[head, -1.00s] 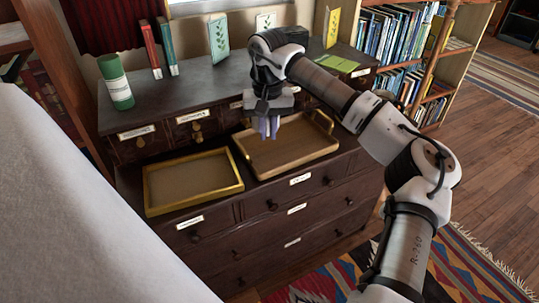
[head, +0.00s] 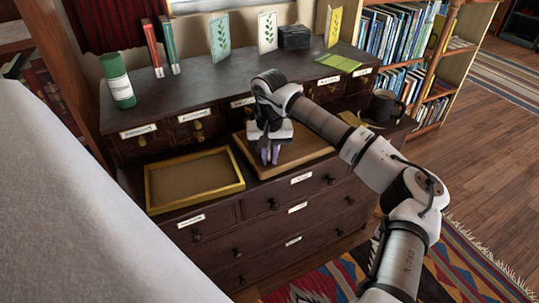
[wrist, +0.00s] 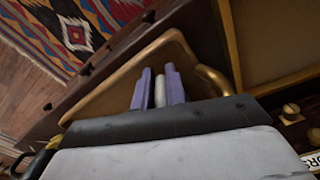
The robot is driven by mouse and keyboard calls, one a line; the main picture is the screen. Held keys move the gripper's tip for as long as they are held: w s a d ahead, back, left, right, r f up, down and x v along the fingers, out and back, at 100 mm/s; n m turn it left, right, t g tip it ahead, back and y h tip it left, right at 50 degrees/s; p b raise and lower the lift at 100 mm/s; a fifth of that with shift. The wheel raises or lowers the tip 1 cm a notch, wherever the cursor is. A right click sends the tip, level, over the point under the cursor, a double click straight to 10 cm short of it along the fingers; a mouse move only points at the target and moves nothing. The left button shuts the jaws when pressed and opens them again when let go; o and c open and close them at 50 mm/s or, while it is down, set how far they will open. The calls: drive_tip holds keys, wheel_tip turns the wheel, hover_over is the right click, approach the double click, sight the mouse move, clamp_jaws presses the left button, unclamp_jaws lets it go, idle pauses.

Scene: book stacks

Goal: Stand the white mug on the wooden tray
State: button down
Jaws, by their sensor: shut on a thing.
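My gripper (head: 270,156) points down low over the wooden tray (head: 310,149), a brown tray with raised handles on the dark chest of drawers. Its purple fingers are shut on a pale thing, seen as a narrow whitish strip between them in the wrist view, which I take to be the white mug (wrist: 160,92). Most of the mug is hidden by the gripper, so I cannot tell its tilt or whether it touches the tray. The tray also shows in the wrist view (wrist: 110,102), under and around the fingers.
A shallow yellow-framed tray (head: 195,205) lies left of the wooden tray. A dark mug (head: 383,105) stands at the right. A green cylinder (head: 119,84), books, leaf-print cards and a dark box (head: 294,37) stand on the upper ledge.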

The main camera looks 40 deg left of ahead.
drive_tip(key=c, duration=1.4)
unclamp_jaws()
drive_tip(key=shift+c, duration=0.2)
